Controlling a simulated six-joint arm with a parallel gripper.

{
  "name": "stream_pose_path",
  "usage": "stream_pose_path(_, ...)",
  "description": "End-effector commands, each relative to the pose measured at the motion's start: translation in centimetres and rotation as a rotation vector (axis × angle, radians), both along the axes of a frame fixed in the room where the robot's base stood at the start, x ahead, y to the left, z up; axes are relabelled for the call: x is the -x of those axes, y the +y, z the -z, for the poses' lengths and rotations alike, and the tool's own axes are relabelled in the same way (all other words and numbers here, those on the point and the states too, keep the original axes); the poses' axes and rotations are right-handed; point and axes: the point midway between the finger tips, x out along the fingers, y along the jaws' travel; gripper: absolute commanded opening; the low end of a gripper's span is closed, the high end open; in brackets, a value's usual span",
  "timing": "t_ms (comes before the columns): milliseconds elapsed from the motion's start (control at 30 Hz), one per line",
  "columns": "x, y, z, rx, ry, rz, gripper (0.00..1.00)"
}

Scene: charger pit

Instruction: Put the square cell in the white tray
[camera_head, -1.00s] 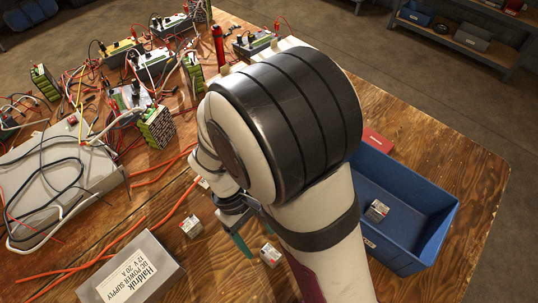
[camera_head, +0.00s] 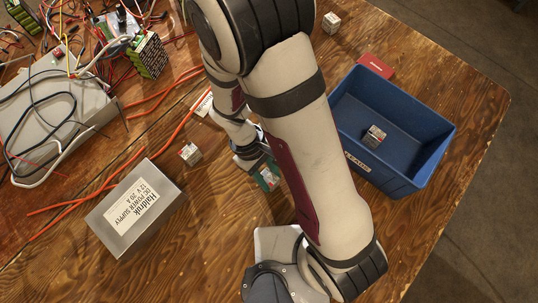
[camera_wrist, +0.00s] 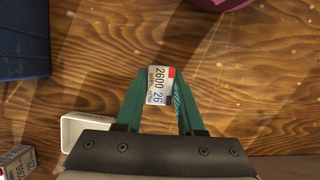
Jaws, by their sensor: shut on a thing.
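My gripper (camera_wrist: 159,100) is shut on a boxy cell (camera_wrist: 160,84) with a white label reading 2600 and a red patch, held between its green fingertips. I cannot tell whether the cell is clear of the table. In the head view my gripper (camera_head: 268,176) is low over the wood, partly behind my arm, which covers most of the held cell. The white tray (camera_wrist: 66,132) shows in the wrist view just left of the gripper's base and is partly hidden by it. I do not make it out in the head view.
A blue bin (camera_head: 432,150) with a cell (camera_head: 375,135) inside stands right of my arm. Loose cells lie left of the gripper (camera_head: 190,153) and at the back (camera_head: 332,22). A grey power supply (camera_head: 135,207) and orange cables (camera_head: 150,150) are to the left.

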Motion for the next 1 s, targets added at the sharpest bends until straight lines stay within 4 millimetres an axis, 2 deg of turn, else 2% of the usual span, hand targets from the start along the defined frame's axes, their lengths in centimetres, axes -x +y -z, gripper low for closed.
stream_pose_path(33, 0.0, 0.0, 0.0, 0.000, 0.000, 0.000, 0.04)
stream_pose_path(67, 0.0, 0.0, 0.0, 0.000, 0.000, 0.000, 0.00)
stream_pose_path(467, 0.0, 0.0, -0.2, -0.001, -0.001, 0.000, 0.00)
stream_pose_path(567, -0.1, 0.0, -1.0, -0.001, -0.003, 0.000, 0.00)
stream_pose_path(733, -0.1, 0.1, -4.3, -0.004, -0.006, 0.001, 0.00)
stream_pose_path(1000, 0.6, -6.5, -8.0, -0.001, -0.004, 0.008, 0.00)
